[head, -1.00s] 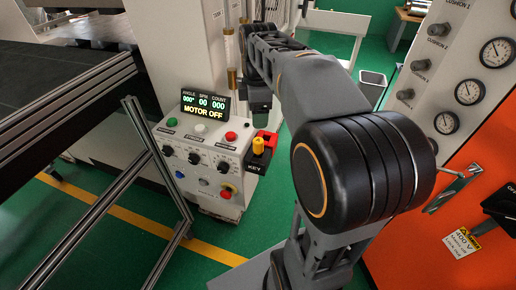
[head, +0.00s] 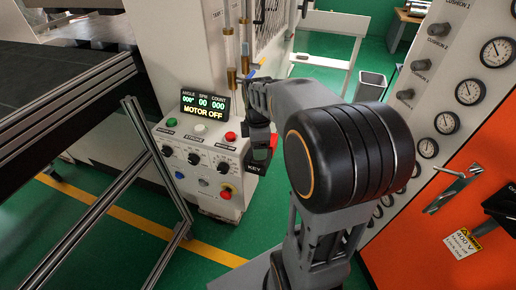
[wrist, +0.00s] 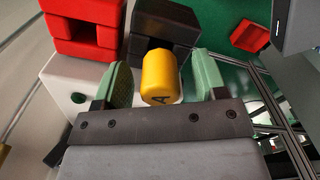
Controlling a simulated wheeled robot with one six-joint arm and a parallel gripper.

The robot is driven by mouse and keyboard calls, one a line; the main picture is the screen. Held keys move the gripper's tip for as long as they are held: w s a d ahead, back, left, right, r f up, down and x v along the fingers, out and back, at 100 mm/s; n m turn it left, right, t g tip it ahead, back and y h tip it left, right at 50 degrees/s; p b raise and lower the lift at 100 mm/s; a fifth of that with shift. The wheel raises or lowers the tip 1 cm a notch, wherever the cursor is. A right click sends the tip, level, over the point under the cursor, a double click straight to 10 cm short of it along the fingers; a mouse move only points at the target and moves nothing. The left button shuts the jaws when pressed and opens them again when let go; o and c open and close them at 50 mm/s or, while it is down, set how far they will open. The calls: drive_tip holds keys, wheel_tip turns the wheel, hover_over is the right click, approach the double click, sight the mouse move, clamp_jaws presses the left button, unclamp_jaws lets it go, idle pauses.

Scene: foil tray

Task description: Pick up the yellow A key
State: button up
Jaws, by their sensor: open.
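The yellow A key (wrist: 161,79) is a rounded yellow knob marked "A", in front of a black holder (wrist: 165,22) in the wrist view. My gripper (wrist: 160,82) is open, with one green-padded finger on each side of the key. In the head view my gripper (head: 262,148) is over the KEY corner of the control box and hides the yellow key.
A red holder (wrist: 85,35) stands beside the black one. The white control box (head: 200,158) carries several knobs and buttons, and its display (head: 205,105) reads "MOTOR OFF". Metal rails (head: 85,225) are to the left, and an orange cabinet (head: 450,225) is to the right.

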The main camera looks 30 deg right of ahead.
drive_tip(key=shift+f, duration=0.4)
drive_tip(key=c, duration=1)
